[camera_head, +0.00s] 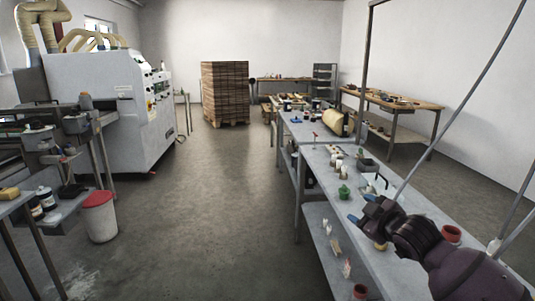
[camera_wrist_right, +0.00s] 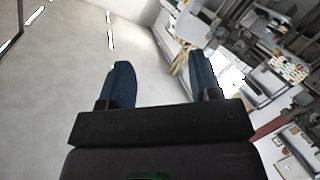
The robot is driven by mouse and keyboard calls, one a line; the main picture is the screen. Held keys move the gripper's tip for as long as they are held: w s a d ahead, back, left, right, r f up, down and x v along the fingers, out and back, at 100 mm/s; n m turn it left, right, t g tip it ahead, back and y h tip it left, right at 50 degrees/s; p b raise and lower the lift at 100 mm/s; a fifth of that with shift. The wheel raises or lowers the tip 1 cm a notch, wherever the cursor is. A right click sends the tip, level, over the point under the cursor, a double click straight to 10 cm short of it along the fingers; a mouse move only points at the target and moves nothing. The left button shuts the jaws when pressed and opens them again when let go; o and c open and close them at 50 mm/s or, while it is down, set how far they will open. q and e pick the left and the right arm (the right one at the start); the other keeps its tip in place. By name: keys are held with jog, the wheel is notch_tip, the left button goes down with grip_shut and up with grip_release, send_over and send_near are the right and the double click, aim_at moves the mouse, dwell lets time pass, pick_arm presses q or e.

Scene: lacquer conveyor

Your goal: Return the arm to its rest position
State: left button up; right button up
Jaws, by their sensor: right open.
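My right arm comes in from the lower right in the head view, above the long grey workbench (camera_head: 318,180). Its right gripper (camera_head: 359,208) points left and has blue fingers. In the right wrist view the two blue fingers of the right gripper (camera_wrist_right: 160,72) stand wide apart, with nothing between them. My left gripper is in neither view.
A green jar (camera_head: 344,192) and several small pots stand on the bench near the gripper. A red pot (camera_head: 451,233) is beside my arm. A white machine (camera_head: 105,105) and a red-lidded bin (camera_head: 99,216) are at left. The middle floor is clear.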

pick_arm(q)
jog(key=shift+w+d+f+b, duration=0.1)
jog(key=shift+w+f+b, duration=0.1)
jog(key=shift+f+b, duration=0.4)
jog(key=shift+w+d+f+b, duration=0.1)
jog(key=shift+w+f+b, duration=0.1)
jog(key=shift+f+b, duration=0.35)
pick_arm(e)
jog(key=s+d+f+m+g+h, duration=0.1)
jog(key=s+f+m, duration=0.4)
jog(key=s+f, duration=1.2)
jog(key=s+d+f+m+g+h, duration=0.2)
jog(key=s+f+m, duration=0.3)
jog(key=s+f, duration=1.2)
jog(key=s+h, duration=0.1)
jog(key=s, duration=0.3)
jog(key=shift+s+d+m+g+h, duration=0.15)
jog(key=shift+s+m+g+h, duration=0.15)
jog(key=shift+g, duration=0.1)
